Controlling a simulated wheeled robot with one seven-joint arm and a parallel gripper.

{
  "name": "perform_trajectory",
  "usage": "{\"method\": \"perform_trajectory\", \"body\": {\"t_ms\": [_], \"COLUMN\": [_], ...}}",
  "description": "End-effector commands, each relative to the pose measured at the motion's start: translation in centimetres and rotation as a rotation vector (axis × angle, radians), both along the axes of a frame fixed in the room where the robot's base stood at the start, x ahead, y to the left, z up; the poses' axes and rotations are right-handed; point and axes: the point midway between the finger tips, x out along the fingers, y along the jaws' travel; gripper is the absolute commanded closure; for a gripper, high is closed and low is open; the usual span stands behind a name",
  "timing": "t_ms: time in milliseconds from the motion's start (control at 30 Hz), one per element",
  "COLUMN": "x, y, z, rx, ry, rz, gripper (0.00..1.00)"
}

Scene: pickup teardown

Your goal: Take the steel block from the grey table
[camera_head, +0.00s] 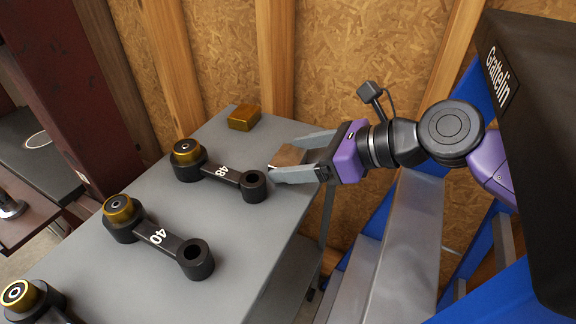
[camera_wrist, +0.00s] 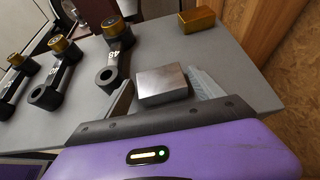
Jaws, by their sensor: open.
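The steel block (camera_wrist: 162,85) is a small brushed-metal box on the grey table (camera_head: 226,229). In the wrist view it lies between the two fingers of my open gripper (camera_wrist: 165,88). In the head view the block (camera_head: 288,155) shows a brownish top face, and my gripper (camera_head: 292,157) reaches in from the right with one finger on each side of it. A gap shows between the block and the right finger in the wrist view; I cannot tell whether the left finger touches it. The block's near lower part is partly hidden by my gripper's body.
A black link marked 48 (camera_head: 222,173) lies just left of my gripper. Another link marked 40 (camera_head: 160,237) and a third (camera_head: 30,300) lie further forward. A brass block (camera_head: 243,118) sits near the table's back edge. A wood-panelled wall (camera_head: 340,50) stands close behind.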

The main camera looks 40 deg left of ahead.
Motion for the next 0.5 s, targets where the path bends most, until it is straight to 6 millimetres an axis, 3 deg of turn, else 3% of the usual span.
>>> {"method": "perform_trajectory", "body": {"t_ms": [133, 400, 500], "x": [-0.33, -0.37, -0.36], "y": [1.38, 1.61, 1.60], "z": [-0.80, -0.86, -0.85], "rx": [0.000, 0.001, 0.001], "ry": [0.000, -0.001, -0.001], "rz": [0.001, 0.000, 0.000], "gripper": [0.23, 0.23, 0.41]}}
